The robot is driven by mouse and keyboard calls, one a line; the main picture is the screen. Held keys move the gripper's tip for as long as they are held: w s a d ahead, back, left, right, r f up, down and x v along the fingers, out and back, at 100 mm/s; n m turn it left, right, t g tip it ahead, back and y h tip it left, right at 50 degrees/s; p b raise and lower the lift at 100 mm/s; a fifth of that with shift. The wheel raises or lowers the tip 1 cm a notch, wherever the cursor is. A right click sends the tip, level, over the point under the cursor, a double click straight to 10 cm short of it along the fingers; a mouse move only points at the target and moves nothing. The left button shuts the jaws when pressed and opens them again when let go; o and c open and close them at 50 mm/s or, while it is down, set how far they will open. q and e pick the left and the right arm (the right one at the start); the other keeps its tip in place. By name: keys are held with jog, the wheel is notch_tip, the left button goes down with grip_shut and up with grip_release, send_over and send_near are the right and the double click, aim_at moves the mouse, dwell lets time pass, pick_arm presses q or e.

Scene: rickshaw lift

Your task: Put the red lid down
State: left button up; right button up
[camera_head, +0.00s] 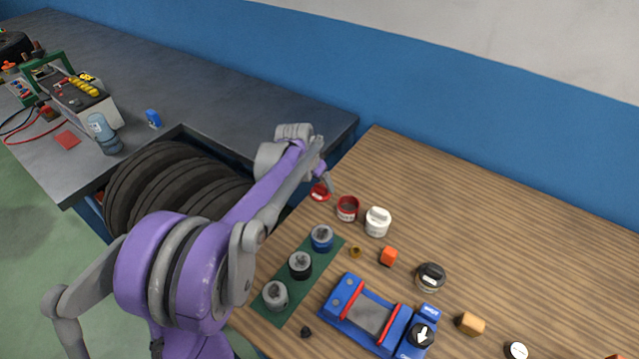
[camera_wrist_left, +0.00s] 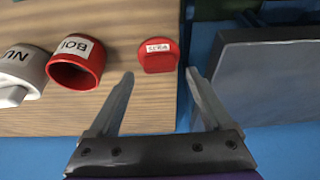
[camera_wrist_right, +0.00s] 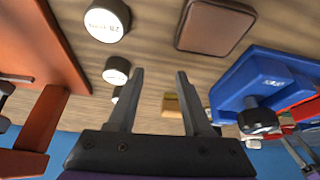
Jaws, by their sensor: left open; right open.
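The red lid (camera_head: 320,192) with a white label lies on the wooden table near its left edge, next to the open red jar (camera_head: 347,208). In the left wrist view the lid (camera_wrist_left: 158,56) is just beyond and between the fingertips of my left gripper (camera_wrist_left: 160,76), which is open and empty. The red jar (camera_wrist_left: 75,64) is to its left there. In the head view my left gripper (camera_head: 328,180) is close to the lid. My right gripper (camera_wrist_right: 160,74) is open and empty; it is outside the head view.
A white labelled container (camera_head: 377,222) stands right of the red jar. A green mat (camera_head: 288,270) with several capped pots and a blue vise-like holder (camera_head: 365,315) are nearer. A grey workbench (camera_head: 240,90) with tyres beside it is at left. The table's far right is clear.

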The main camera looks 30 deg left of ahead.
pick_arm(q)
jog(key=v, duration=1)
jog(key=shift+r+p, duration=0.15)
jog(key=shift+p, duration=0.15)
pick_arm(e)
jog(key=shift+r, duration=0.4)
pick_arm(q)
jog(key=shift+s, duration=0.1)
